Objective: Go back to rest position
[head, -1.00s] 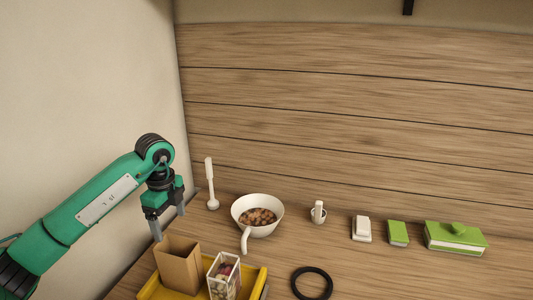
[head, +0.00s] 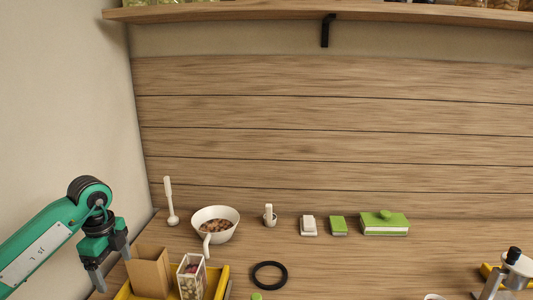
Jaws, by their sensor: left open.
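My left gripper (head: 113,275) is at the lower left in the head view. It is open, fingers pointing down, with nothing between them. It hangs just left of a brown cardboard box (head: 149,273), in front of the wall corner. My right gripper does not show.
A yellow tray (head: 219,283) holds the brown box and a clear box of sweets (head: 191,277). Behind are a ladle (head: 169,203), a white bowl of brown pieces (head: 215,225) and a green-lidded box (head: 385,223). A black ring (head: 269,275) lies right of the tray. A shelf (head: 330,12) runs above.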

